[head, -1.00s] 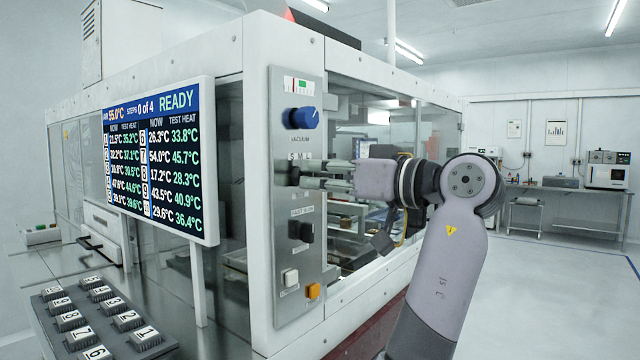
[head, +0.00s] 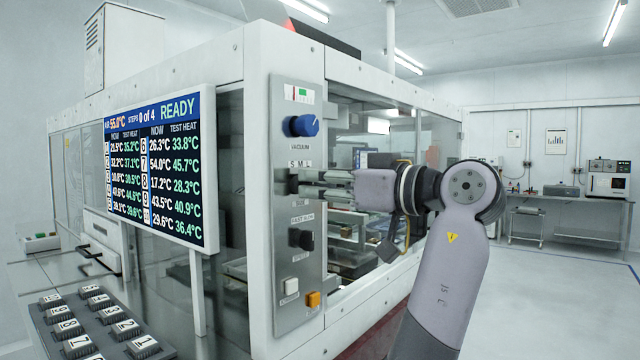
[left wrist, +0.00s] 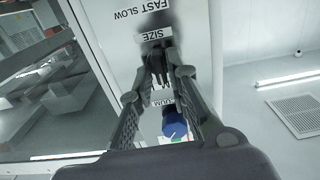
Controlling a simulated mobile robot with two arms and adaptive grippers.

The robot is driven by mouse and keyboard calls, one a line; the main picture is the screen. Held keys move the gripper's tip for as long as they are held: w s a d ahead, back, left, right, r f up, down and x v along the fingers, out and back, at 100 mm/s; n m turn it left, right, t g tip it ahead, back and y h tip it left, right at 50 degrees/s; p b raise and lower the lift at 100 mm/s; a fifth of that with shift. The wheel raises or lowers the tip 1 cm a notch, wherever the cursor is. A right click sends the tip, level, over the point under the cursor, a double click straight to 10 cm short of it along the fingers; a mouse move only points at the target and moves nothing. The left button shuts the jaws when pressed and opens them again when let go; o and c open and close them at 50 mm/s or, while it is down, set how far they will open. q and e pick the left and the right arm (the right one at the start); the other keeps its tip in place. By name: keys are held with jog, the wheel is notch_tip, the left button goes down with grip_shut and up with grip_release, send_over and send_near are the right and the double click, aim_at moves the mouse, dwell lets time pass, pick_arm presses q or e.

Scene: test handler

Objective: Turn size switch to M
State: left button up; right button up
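The size switch (head: 293,182) is a small dark knob under the S M L letters (head: 299,164) on the grey control panel (head: 284,232). My left gripper (head: 304,183) reaches it from the right in the head view, its two fingers one above the other around the knob. In the left wrist view the panel looks upside down, and the fingertips (left wrist: 158,68) close in on the dark switch between the SIZE label (left wrist: 154,33) and the letter M. The fingers hide most of the switch, so its exact setting cannot be told. My right gripper is out of view.
A blue vacuum knob (head: 301,125) sits above the switch and a black speed knob (head: 301,239) below it. White (head: 290,287) and orange (head: 313,299) buttons are lower down. The display (head: 160,165) stands left; the machine's window (head: 372,240) is behind my arm.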

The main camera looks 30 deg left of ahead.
pick_arm(q)
jog(key=shift+o, duration=1.1)
jog(key=d, duration=1.2)
jog(key=shift+s, duration=0.45)
